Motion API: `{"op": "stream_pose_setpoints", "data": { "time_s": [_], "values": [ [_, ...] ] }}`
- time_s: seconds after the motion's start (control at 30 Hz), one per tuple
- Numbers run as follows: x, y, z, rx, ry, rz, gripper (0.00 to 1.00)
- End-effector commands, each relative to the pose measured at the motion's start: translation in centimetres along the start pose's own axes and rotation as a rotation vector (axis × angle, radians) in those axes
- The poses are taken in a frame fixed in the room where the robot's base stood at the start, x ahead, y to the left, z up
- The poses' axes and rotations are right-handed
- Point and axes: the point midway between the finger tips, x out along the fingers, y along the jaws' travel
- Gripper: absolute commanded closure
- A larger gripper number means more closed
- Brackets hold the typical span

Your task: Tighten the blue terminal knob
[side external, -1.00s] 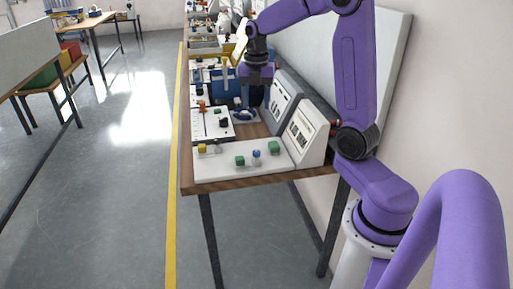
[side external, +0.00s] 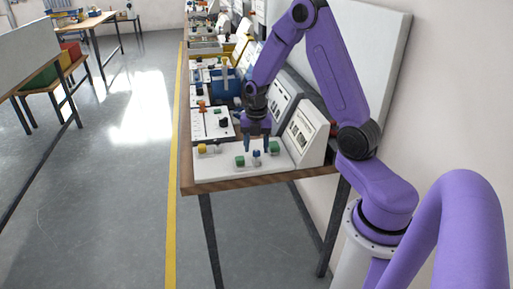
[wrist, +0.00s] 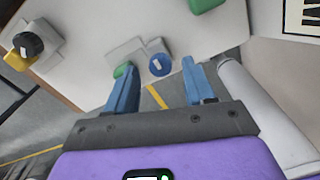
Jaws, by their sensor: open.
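The blue terminal knob (wrist: 160,65) is round with a white mark on top. It sits on the white panel board (side external: 215,173), between green blocks, in the side view (side external: 256,154). My gripper (side external: 257,150) points down just above and behind the knob. In the wrist view my gripper (wrist: 160,75) is open, with its two blue fingers apart. The knob shows beyond and between the fingertips, and no contact is visible. I cannot tell the exact height gap.
A green block (side external: 240,160) stands left of the knob and another (side external: 274,147) stands right. A sloped meter box (side external: 306,133) stands close on the right. The floor left of the table is clear.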

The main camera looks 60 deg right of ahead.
Motion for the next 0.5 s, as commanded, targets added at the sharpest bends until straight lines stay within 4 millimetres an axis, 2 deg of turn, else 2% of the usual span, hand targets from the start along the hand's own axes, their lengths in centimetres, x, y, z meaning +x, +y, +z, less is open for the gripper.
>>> {"op": "stream_pose_setpoints", "data": {
  "time_s": [0.13, 0.47, 0.5],
  "values": [
    [0.94, -0.04, -0.03, 0.000, 0.001, -0.001, 0.47],
    [1.13, -0.02, 0.00, 0.000, 0.000, 0.001, 0.47],
    [1.12, -0.03, -0.01, 0.000, 0.000, 0.000, 0.60]
  ]
}}
